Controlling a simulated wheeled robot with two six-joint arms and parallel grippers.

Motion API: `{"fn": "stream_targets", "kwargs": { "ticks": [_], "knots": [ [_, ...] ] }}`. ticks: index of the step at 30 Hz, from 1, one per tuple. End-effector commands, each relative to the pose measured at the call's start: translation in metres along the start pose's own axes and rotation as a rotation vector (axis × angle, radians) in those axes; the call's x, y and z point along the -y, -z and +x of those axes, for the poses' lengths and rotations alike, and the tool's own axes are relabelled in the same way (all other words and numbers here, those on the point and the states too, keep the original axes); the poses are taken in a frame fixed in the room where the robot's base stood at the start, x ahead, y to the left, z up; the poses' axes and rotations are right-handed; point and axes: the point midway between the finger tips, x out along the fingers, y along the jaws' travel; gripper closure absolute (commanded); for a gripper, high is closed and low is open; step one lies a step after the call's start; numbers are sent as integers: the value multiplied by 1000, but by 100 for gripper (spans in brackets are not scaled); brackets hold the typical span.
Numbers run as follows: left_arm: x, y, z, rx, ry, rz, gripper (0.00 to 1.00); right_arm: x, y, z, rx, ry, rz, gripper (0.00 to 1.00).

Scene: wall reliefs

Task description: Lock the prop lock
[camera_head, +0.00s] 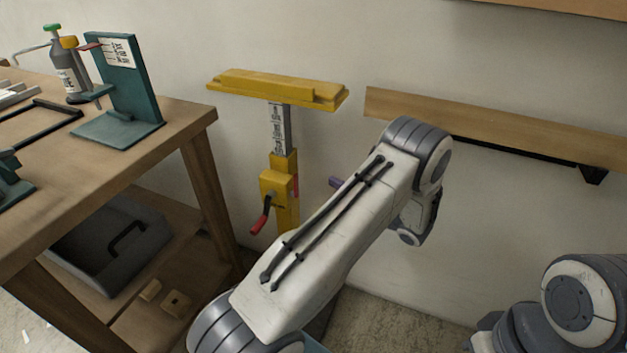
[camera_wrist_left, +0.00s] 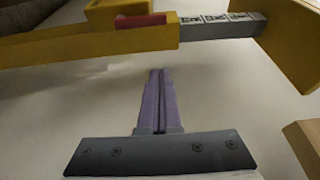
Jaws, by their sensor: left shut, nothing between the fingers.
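The prop (camera_head: 277,192) is a yellow upright post with a grey marked scale and a wide yellow top bar (camera_head: 280,88). A crank-like lever with a red grip (camera_head: 261,217) sits on its yellow housing and hangs down to the left. My left gripper (camera_wrist_left: 158,72) has purple fingers, shut and empty, apart from the post. In the head view only its purple tips (camera_head: 335,182) show, right of the housing; my arm hides the rest.
A wooden wall shelf (camera_head: 480,125) is on the right. Bare wall lies between.

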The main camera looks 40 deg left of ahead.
Motion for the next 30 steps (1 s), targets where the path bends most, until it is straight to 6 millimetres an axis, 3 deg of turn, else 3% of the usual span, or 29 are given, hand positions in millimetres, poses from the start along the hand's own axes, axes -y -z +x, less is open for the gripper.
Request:
{"fn": "stream_targets", "kwargs": {
  "ticks": [5,16,21,30],
  "knots": [
    [0,-1,24,5,-1,1,100,0,0,2,0,0,0,100],
    [-1,-2,102,5,-1,1,100,0,0,6,0,0,0,100],
    [0,-25,88,-1,-2,5,100,0,0,4,0,0,0,100],
    [0,-38,84,0,-2,1,100,0,0,4,0,0,0,100]
  ]
}}
